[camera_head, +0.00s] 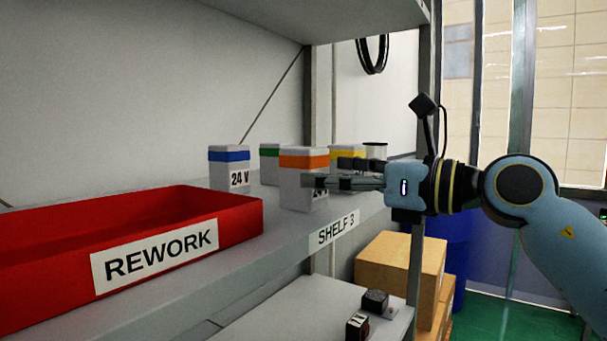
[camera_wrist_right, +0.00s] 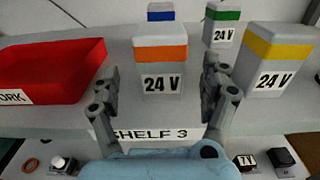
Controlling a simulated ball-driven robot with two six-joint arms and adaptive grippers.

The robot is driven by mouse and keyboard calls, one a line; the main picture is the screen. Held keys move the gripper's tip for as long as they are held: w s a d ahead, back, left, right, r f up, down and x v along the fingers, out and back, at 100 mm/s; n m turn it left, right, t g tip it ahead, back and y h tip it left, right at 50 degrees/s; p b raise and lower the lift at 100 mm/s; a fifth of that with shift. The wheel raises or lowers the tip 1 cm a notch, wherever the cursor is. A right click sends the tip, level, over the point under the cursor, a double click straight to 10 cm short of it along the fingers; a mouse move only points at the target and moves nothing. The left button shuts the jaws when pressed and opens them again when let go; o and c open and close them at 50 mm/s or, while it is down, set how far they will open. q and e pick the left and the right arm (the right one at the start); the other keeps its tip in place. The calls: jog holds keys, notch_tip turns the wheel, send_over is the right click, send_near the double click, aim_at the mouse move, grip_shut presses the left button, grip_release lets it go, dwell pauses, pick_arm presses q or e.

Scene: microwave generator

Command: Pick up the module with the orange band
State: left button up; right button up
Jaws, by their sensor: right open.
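The module with the orange band (camera_head: 302,162) is a white block with "24 V" on its front, upright on the shelf near its front edge. In the right wrist view the orange-banded module (camera_wrist_right: 161,60) stands between and beyond the fingertips. My right gripper (camera_head: 335,174) comes in from the right at the module's height. It is open in the wrist view (camera_wrist_right: 163,88), one finger to each side of the module's line. One finger hides part of the module's label in the head view. Whether the fingers touch the module, I cannot tell. My left gripper is not in view.
Similar modules with blue (camera_head: 230,168), green (camera_head: 270,163) and yellow (camera_wrist_right: 279,60) bands stand close by. A red REWORK bin (camera_head: 235,221) sits to the left. The shelf edge carries a SHELF 3 label (camera_head: 334,231). Cardboard boxes (camera_head: 398,262) are below right.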

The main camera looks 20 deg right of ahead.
aim_at(320, 172)
jog(key=shift+w+a+r, duration=0.15)
jog(key=shift+w, duration=0.05)
jog(key=p+x, duration=0.2)
jog(key=x, duration=0.2)
jog(key=shift+w+a, duration=0.3)
jog(key=shift+w, duration=0.05)
jog(key=shift+s, duration=0.1)
jog(key=shift+c, duration=0.7)
jog(key=c, duration=1.3)
